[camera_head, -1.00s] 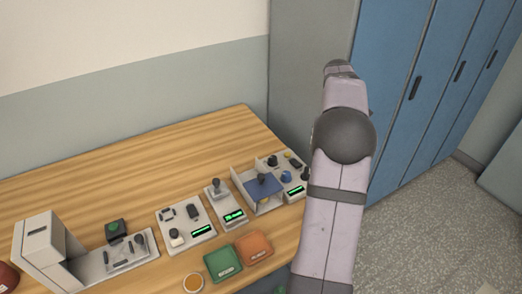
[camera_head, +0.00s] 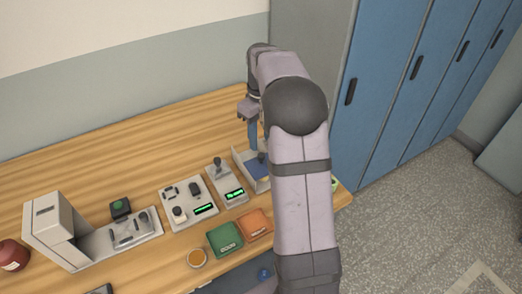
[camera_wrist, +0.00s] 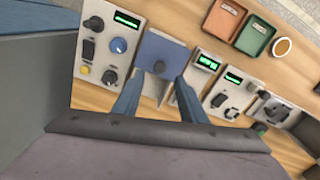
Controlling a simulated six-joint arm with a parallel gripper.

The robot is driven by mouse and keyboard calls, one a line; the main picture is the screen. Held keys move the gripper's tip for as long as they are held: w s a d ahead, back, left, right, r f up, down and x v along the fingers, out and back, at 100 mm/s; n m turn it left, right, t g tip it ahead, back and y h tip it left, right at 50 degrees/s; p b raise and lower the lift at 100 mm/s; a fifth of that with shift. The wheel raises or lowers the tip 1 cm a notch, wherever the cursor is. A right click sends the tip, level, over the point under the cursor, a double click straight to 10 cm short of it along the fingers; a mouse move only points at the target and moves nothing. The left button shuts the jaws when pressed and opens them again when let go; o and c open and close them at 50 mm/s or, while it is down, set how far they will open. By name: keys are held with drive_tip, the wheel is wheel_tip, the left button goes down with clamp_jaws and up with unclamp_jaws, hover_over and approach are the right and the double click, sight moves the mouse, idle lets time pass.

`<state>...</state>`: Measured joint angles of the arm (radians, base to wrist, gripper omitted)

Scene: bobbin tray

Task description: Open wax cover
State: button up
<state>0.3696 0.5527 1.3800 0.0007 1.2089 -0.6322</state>
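The cover (camera_wrist: 172,50) shows in the upper middle of the wrist view. In the head view the cover (camera_head: 258,170) is partly hidden by my arm. My gripper (camera_wrist: 158,80) is open, with its two blue fingers apart and nothing between them. In the head view my gripper (camera_head: 253,138) points down above the box.
A panel with a blue dial (camera_wrist: 118,45) stands beside the box, and a narrow panel with a green display (camera_head: 228,187) stands on its other side. Green (camera_head: 225,238) and orange (camera_head: 254,224) trays lie in front. Bare wood is free behind the devices.

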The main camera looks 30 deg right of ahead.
sight(261, 154)
drive_tip(key=shift+f+p, duration=0.85)
drive_tip(key=shift+f, duration=2.25)
clamp_jaws()
